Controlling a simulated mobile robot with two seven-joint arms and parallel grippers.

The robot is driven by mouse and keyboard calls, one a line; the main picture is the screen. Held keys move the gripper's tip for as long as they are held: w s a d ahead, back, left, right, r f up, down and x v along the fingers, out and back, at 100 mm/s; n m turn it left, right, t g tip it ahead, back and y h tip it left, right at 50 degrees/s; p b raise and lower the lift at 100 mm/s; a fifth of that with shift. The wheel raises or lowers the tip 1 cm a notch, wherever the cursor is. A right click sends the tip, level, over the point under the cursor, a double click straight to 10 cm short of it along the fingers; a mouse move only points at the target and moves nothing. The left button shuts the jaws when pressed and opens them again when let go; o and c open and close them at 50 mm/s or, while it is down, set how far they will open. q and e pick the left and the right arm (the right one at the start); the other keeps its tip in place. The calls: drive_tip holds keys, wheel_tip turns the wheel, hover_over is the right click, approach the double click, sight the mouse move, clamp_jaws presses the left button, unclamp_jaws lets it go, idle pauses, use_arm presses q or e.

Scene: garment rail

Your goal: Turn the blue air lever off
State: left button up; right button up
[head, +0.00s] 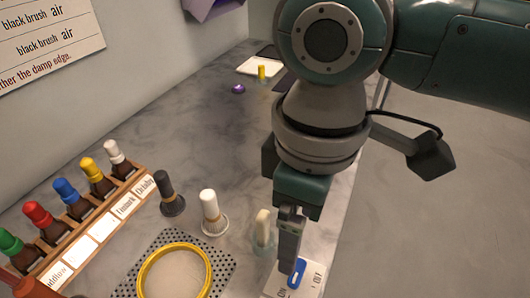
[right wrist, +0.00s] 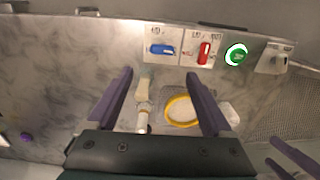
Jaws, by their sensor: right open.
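The blue air lever (head: 297,273) sits on a white plate marked ON and OFF at the counter's front edge, low in the head view. In the right wrist view the blue lever (right wrist: 161,49) lies lengthwise across its plate, ahead of the fingertips. I cannot tell which label it points to. My right gripper (head: 289,262) points down just beside the lever, and its finger covers part of the plate. In the right wrist view the right gripper (right wrist: 157,78) is open, with nothing held between its fingers.
A red lever (right wrist: 203,52), a green knob (right wrist: 237,55) and a grey control (right wrist: 275,61) line the same edge. A yellow ring (head: 174,272) lies on a perforated mat.

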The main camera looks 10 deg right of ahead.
sight(297, 275)
wheel_tip(297, 275, down, 9)
drive_tip(key=shift+s+a+f+b, duration=0.1)
drive_tip(key=shift+s+f+b, duration=0.1)
drive_tip(key=shift+b, duration=0.7)
drive_tip(key=c, duration=0.5)
clamp_jaws()
